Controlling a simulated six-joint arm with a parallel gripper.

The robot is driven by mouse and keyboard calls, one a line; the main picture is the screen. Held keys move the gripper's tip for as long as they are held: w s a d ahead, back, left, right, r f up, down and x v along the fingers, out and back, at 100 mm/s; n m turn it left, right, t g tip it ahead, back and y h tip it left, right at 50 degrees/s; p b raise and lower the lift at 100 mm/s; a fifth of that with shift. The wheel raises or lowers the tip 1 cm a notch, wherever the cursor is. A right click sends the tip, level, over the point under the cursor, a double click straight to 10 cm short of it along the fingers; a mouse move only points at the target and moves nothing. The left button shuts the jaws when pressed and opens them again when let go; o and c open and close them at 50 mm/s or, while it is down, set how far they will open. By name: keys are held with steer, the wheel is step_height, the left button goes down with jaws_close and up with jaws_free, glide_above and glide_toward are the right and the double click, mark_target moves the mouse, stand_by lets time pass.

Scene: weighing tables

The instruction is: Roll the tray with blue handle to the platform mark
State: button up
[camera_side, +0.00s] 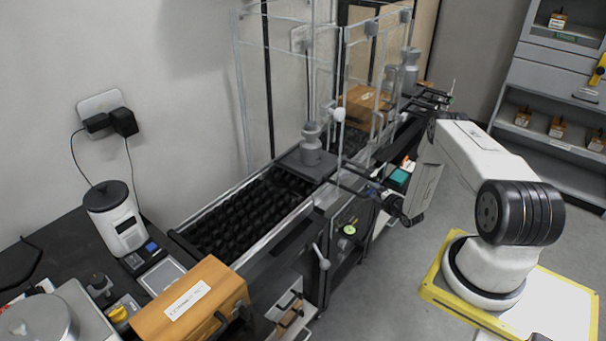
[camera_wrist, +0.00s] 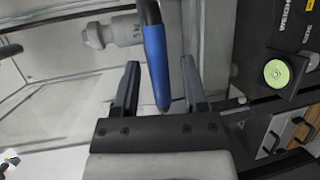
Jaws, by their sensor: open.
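A dark flat tray (camera_side: 296,166) carries a grey cylindrical weight (camera_side: 311,148) and sits on the black roller track. Its dark handle rod reaches out over the near rail toward my arm. My gripper (camera_side: 392,203) is at the rod's outer end. In the wrist view my gripper (camera_wrist: 160,80) is open, with the blue handle (camera_wrist: 156,62) between its two fingers. A gap shows on both sides of the handle. The weight also shows in the wrist view (camera_wrist: 116,32). I cannot pick out the platform mark.
Bare rollers (camera_side: 245,212) run left of the tray. A clear-walled frame (camera_side: 343,85) stands over the track beside it. A second weight (camera_side: 408,70) stands farther back, near an orange box (camera_side: 362,102). Another orange box (camera_side: 192,303) is at the front left.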

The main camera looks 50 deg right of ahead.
steer(key=shift+w+d+f, duration=0.1)
steer(key=shift+w+d, duration=0.1)
steer(key=shift+w, duration=0.35)
jaws_close()
stand_by(1.2)
